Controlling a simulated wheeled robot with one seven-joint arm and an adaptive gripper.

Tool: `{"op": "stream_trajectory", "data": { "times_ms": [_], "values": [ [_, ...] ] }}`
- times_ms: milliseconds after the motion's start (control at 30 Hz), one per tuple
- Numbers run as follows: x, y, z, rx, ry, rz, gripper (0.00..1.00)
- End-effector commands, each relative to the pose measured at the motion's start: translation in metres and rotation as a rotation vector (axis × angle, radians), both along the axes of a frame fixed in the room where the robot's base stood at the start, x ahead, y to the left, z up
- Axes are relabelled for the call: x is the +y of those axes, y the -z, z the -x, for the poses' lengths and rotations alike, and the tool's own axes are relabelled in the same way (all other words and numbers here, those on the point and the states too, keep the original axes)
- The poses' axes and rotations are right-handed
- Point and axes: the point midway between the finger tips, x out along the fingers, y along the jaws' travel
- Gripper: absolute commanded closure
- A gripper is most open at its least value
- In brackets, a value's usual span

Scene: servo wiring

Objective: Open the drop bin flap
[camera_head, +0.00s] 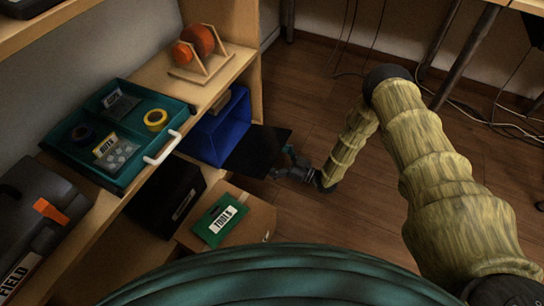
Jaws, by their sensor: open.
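A blue bin (219,130) sits on the lower level of the shelf unit, under the wooden top. A flat black panel, apparently the bin's flap (257,151), sticks out from the bin's front to the right over the floor. My gripper (284,163) is at the right end of this panel, near its lower right corner. It is open. The fingertips are small and dark here, and I cannot tell whether they touch the panel.
A teal tray (100,170) with a white handle, tape rolls and packets is on the shelf top. A dark case (45,215) is at left. Wooden floor (330,230) is clear at right; cables lie farther right.

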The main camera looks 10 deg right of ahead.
Motion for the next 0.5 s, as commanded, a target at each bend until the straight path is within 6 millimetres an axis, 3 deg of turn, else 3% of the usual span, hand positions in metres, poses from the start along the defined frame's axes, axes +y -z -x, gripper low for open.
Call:
{"op": "stream_trajectory", "data": {
  "times_ms": [500],
  "values": [
    [-0.053,0.009,0.034,0.001,0.0,0.001,0.0]
  ]
}}
